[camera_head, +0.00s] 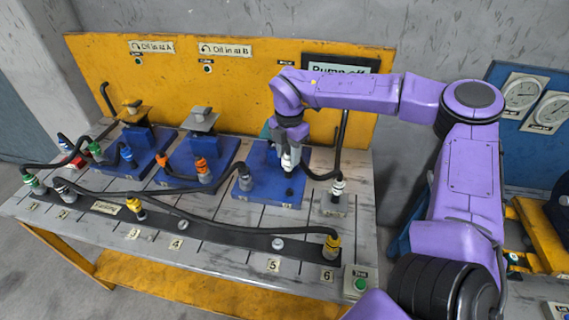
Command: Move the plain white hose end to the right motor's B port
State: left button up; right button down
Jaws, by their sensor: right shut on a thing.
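My right gripper (289,148) points down over the right motor's blue base plate (262,192), in front of the motor body, which it mostly hides. It is shut on a white hose end (288,161), held upright. A dark port (289,192) shows on the plate just below this end; a small gap seems to lie between them. Port letters are too small to read. Another white hose end, with dark bands (338,188), stands on a small block right of the plate. My left gripper is out of view.
Two more motors on blue plates, the middle (202,118) and the left (133,108), stand to the left. A dark numbered manifold strip (215,238) with coloured hose ends crosses the bench front. A black hose (341,130) hangs right of my gripper. A yellow panel (235,80) rises behind.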

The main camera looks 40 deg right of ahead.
jog(key=shift+w+d, duration=0.95)
jog(key=shift+d, duration=0.1)
jog(key=shift+f, duration=0.1)
notch_tip(320, 180, down, 8)
jog(key=b, duration=0.7)
